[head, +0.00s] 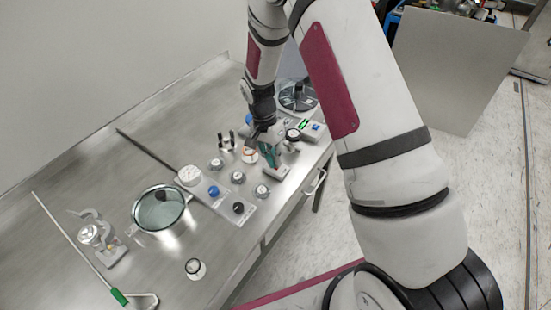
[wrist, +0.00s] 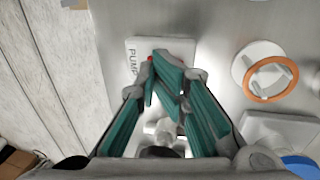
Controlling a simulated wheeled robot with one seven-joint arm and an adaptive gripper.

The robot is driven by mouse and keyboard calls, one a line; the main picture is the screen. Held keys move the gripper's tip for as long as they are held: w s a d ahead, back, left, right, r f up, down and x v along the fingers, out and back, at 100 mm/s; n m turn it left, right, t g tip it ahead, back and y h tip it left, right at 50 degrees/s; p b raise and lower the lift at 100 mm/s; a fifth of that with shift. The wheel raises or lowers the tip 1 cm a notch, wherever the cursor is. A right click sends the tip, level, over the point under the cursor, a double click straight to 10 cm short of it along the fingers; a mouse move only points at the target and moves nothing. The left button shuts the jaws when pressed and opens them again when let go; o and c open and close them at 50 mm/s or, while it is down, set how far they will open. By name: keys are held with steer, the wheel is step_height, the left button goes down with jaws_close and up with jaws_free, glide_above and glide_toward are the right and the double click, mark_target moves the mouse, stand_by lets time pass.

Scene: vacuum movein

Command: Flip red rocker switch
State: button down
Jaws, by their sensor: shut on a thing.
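The red rocker switch (wrist: 150,59) shows only as a small red bit at my fingertips in the wrist view. It sits on a white plate (wrist: 132,55) lettered "PUMP". My gripper (wrist: 160,80) is over that plate, its teal-padded fingers closed together at the tips on the switch; the fingers hide most of the contact.
A round white fitting with an orange ring (wrist: 270,79) stands right of my fingers in the wrist view. On the steel bench (head: 90,220) are several knobs, a glass-topped vessel (head: 160,208) and a green-ended rod (head: 120,297). The bench's left side is mostly clear.

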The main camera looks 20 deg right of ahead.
step_height(320, 180, up, 14)
steer(key=s+d, duration=0.2)
steer(key=shift+s, duration=0.3)
steer(key=s+a+r+n+t, duration=0.1)
steer(key=s+r+n+t, duration=0.4)
steer(key=r, duration=1.1)
steer(key=s+r+n+t, duration=0.1)
steer(key=s+r+n, duration=0.2)
steer(key=s, duration=0.5)
steer(key=s+a+r+n+t+y, duration=0.1)
steer(key=s+r, duration=0.3)
steer(key=s, duration=0.4)
steer(key=shift+s+a+n, duration=0.3)
steer(key=shift+s+n, duration=0.05)
steer(key=shift+n, duration=0.55)
steer(key=shift+r, duration=0.1)
